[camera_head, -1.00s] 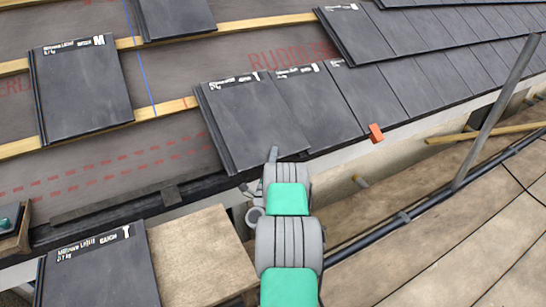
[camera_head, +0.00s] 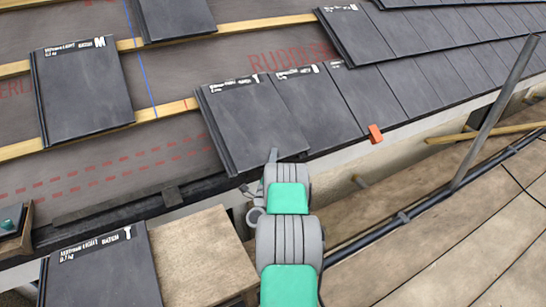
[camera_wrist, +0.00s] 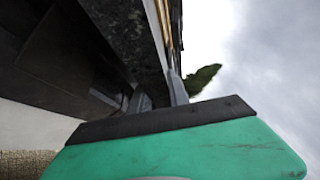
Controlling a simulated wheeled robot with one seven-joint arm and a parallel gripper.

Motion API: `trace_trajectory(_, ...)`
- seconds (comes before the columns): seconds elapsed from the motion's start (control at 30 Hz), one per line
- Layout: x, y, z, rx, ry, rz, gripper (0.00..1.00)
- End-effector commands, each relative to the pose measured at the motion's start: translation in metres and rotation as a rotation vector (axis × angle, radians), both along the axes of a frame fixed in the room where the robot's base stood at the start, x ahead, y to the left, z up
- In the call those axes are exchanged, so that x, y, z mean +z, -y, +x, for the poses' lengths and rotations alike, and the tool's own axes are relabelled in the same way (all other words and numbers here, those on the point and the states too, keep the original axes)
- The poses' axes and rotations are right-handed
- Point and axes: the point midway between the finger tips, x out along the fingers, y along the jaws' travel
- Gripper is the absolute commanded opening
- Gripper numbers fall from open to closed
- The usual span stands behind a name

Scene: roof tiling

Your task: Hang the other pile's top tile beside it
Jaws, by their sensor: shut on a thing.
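A dark grey tile (camera_head: 255,125) lies at the left end of the lowest laid row, over the eave. My gripper (camera_head: 268,168) is at its lower edge and hides part of it. In the wrist view, my gripper (camera_wrist: 160,92) has its fingers at a dark speckled slab (camera_wrist: 130,35), seen from below. The laid neighbour tile (camera_head: 312,105) is directly to the right, and I see no clear gap. One tile labelled M (camera_head: 85,95) lies on the battens to the left. Another labelled T (camera_head: 105,275) lies at lower left; how many are under it cannot be told.
A wooden board (camera_head: 200,255) is beside the T tile. An orange block (camera_head: 375,133) sits at the eave. A sloping grey pole (camera_head: 490,110) and a dark rail (camera_head: 385,232) run along the right. Bare underlay (camera_head: 90,175) shows left of the row.

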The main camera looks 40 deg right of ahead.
Motion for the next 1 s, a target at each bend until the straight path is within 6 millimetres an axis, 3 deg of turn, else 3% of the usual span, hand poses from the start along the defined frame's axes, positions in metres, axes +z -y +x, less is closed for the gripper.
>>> trace_trajectory(0.87,0.0002,0.0002,-0.0023,0.0,0.006,-0.003,0.0)
trace_trajectory(0.9,0.0003,0.0001,-0.0026,0.0,0.006,-0.003,0.23)
trace_trajectory(1.0,0.0005,0.0,-0.0026,0.0,0.005,-0.002,0.31)
